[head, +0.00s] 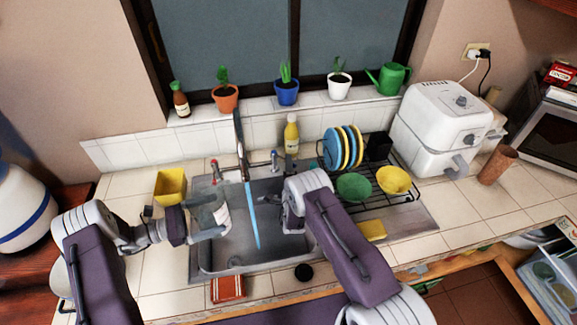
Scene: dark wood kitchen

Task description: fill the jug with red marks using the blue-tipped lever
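A pale jug (222,214) is over the left part of the sink (228,257), with my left gripper (205,224) around its side and seemingly shut on it. Its red marks are too small to make out. A blue stream of water (252,215) falls from the tap (239,135) into the sink, just right of the jug and apart from it. The blue-tipped lever (275,158) stands right of the tap, the red-tipped lever (214,169) left of it. My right gripper (292,220) is over the sink's right side, right of the stream; its fingers are mostly hidden.
A yellow container (171,187) stands left of the sink. A dish rack with plates (343,148), a green bowl (354,187) and a yellow bowl (393,180) is on the right, with a yellow sponge (372,230) in front. A yellow bottle (291,137) stands behind the sink.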

